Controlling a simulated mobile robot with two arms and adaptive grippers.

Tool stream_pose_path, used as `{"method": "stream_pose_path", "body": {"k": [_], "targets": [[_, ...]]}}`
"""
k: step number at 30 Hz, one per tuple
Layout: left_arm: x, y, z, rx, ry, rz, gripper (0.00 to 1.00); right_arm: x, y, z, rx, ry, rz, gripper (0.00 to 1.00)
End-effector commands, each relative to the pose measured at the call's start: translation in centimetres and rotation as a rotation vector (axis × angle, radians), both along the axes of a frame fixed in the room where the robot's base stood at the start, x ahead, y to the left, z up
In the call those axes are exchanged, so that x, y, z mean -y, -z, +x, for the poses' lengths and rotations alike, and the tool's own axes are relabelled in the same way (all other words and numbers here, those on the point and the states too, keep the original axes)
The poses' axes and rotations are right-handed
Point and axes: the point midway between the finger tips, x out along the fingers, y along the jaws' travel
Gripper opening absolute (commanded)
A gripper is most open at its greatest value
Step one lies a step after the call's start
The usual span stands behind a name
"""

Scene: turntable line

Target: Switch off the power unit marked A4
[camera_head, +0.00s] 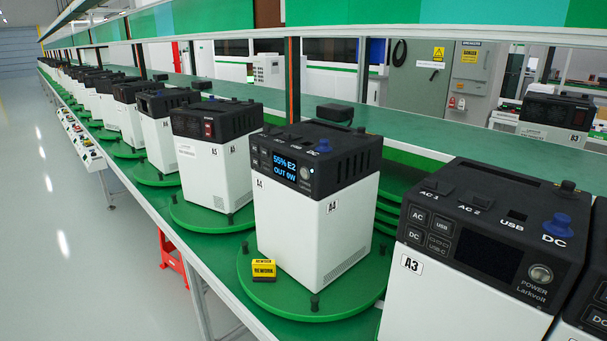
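The power unit marked A4 (285,225) stands upright in the middle, a white box with a black top. The unit stands on a green turntable (318,307). Neither of my grippers is in view.
A yellow "REWORK" block (264,270) sits on the turntable before A4. Unit A3 (460,290), with a dark screen and a POWER button, stands close at the right. Unit A5 (203,172) and several more line the bench leftward. Grey floor (80,240) is clear at the left.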

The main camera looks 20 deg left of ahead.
Motion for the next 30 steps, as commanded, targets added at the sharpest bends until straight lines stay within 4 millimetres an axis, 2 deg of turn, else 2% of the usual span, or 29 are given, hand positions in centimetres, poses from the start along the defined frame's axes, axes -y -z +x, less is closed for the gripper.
{"method": "stream_pose_path", "body": {"k": [1,9,12,30], "targets": [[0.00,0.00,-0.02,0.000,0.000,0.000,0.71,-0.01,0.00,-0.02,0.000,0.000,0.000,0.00],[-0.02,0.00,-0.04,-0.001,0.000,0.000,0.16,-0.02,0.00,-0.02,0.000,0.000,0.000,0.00],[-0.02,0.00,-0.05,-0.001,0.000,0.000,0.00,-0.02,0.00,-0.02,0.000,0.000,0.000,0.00],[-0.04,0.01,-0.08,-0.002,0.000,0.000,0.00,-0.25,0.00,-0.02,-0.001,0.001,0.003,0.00]]}}
